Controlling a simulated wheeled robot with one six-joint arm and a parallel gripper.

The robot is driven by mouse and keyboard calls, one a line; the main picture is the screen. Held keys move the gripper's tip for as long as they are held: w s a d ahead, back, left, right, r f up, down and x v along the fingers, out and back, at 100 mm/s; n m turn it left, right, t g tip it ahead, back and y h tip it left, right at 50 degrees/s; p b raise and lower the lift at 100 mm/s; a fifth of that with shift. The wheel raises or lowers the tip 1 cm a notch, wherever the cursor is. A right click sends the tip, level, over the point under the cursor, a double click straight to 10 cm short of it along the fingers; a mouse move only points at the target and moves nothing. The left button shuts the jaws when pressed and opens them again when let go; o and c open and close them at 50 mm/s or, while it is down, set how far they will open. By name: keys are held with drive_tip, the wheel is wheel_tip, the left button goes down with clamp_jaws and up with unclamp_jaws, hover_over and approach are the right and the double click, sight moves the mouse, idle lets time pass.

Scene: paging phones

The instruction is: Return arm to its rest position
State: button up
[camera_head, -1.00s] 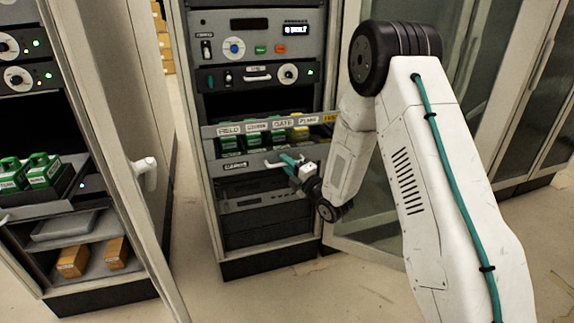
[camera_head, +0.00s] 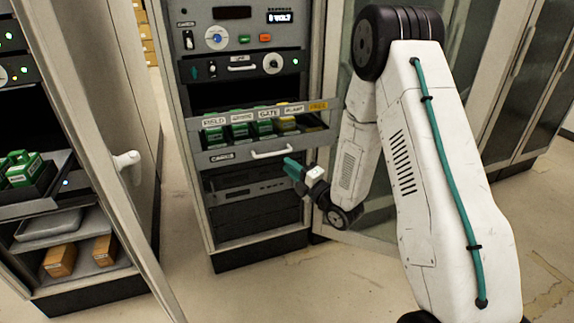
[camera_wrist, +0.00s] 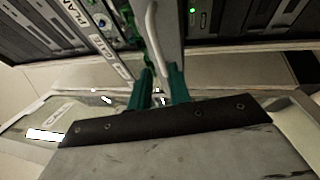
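My gripper (camera_head: 289,164) is at the end of my white arm, just right of and below the white handle (camera_head: 272,153) of a pulled-out drawer (camera_head: 220,157) in the middle cabinet. In the wrist view, the two teal fingers (camera_wrist: 160,88) stand apart with a gap between them, and nothing is held. The handle (camera_wrist: 152,38) shows there beyond the fingertips, in line with the gap.
An open glass door (camera_head: 375,222) stands behind my arm, right of the middle cabinet. At left, another cabinet has a door with a white handle (camera_head: 127,160), a shelf with green phones (camera_head: 22,168) and orange-brown boxes (camera_head: 60,261). Floor (camera_head: 290,290) is clear in front.

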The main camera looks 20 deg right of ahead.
idle(0.3)
wheel_tip(320, 180, down, 11)
drive_tip(key=s+d+m+g+h, duration=0.1)
drive_tip(key=d+m+g+h, duration=0.25)
drive_tip(key=m+g, duration=0.3)
drive_tip(key=s+d+r+m+g+h, duration=0.1)
drive_tip(key=s+d+m+g+h, duration=0.25)
drive_tip(key=s+m, duration=0.25)
drive_tip(key=s+a+r+m+g, duration=0.3)
drive_tip(key=s+r+m, duration=0.2)
drive_tip(key=s+r, duration=0.9)
drive_tip(key=s+a+r+m+g, duration=0.4)
drive_tip(key=s+r+m, duration=0.2)
drive_tip(key=s+r, duration=0.8)
drive_tip(key=s, duration=0.4)
drive_tip(key=shift+s+a+h, duration=0.15)
drive_tip(key=shift+s+h, duration=0.05)
drive_tip(key=shift+h, duration=0.2)
